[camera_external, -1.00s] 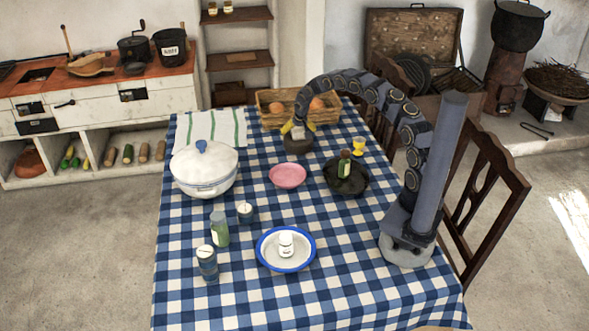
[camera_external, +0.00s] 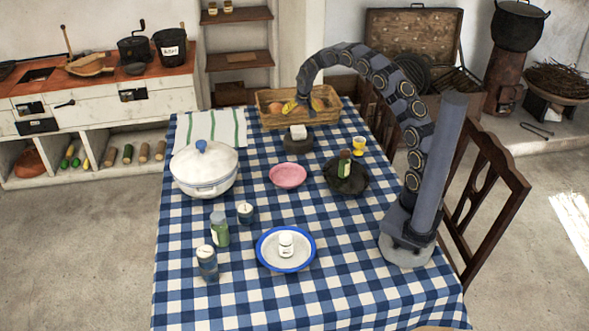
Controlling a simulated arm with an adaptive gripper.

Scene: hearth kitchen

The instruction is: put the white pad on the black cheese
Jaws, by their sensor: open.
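The white pad (camera_external: 298,131) is a small pale block resting on top of the black cheese (camera_external: 298,146). The black cheese is a dark round piece on the checked cloth, in front of the wicker basket. My gripper (camera_external: 303,108) has yellow fingertips, is open and empty, and is above the white pad, apart from it. In this view it overlaps the basket.
A wicker basket (camera_external: 270,117) with round fruit or eggs stands behind. A pink bowl (camera_external: 288,176), a dark pan (camera_external: 333,180) with a bottle, a yellow egg cup (camera_external: 359,145) and a white tureen (camera_external: 190,170) stand nearby. A blue-rimmed plate (camera_external: 266,259) holds a white jar.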

